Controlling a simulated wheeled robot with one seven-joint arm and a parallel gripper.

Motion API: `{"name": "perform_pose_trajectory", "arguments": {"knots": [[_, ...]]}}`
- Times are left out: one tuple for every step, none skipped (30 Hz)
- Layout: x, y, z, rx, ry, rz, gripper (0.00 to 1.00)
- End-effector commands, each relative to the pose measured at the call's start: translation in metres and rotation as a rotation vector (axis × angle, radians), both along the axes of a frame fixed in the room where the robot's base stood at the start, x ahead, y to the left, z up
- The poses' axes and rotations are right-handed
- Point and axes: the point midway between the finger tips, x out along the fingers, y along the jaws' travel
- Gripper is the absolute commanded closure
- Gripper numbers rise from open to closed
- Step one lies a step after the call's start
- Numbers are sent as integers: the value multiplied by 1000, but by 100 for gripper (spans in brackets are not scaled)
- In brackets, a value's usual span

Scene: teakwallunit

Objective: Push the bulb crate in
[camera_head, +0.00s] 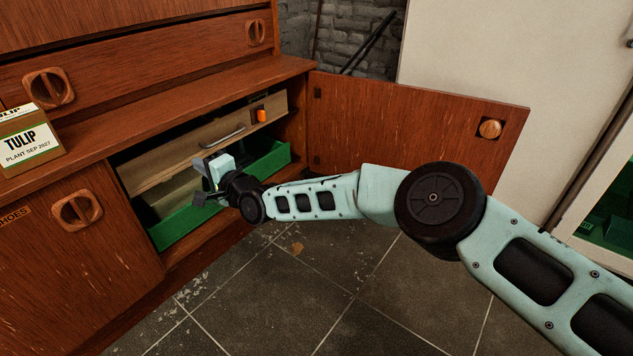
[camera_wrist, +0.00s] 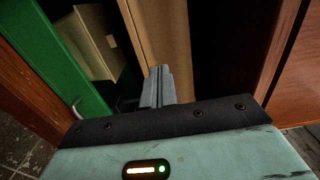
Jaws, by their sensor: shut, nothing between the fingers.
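A long green crate (camera_head: 188,226) stands low in the open cabinet compartment, and its green wall also shows in the wrist view (camera_wrist: 68,55). I see no bulb label on it. My gripper (camera_head: 203,182) is at the compartment opening, over the crate's front wall in the head view. Its fingers (camera_wrist: 157,85) are shut together and empty. My gripper hides part of the crate, and I cannot tell whether they touch.
The open wooden door (camera_head: 415,125) stands to the right of the compartment. A tulip box (camera_head: 28,138) sits on the cabinet ledge at left. A pale box (camera_wrist: 92,42) shows beside the green wall. The tiled floor (camera_head: 290,300) in front is clear.

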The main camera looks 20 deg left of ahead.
Motion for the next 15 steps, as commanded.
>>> {"name": "perform_pose_trajectory", "arguments": {"knots": [[-1,-4,5,-2,2,-1,100],[-2,-6,5,-2,3,-1,100],[-3,-9,6,-2,2,-1,100],[-4,-11,6,-2,2,-1,100],[-5,-13,6,-1,3,-1,100],[-6,-16,6,-2,4,-2,100],[-7,-19,6,-2,4,-2,100],[-7,-21,6,-1,3,-2,100],[-10,-25,6,-2,3,-1,100],[-11,-27,6,-2,3,-1,100],[-12,-30,6,-1,3,-1,100],[-13,-34,5,-2,3,-1,100],[-14,-37,6,-2,3,-2,100],[-16,-40,6,-2,4,-1,100],[-18,-43,6,-2,4,-2,100]]}}
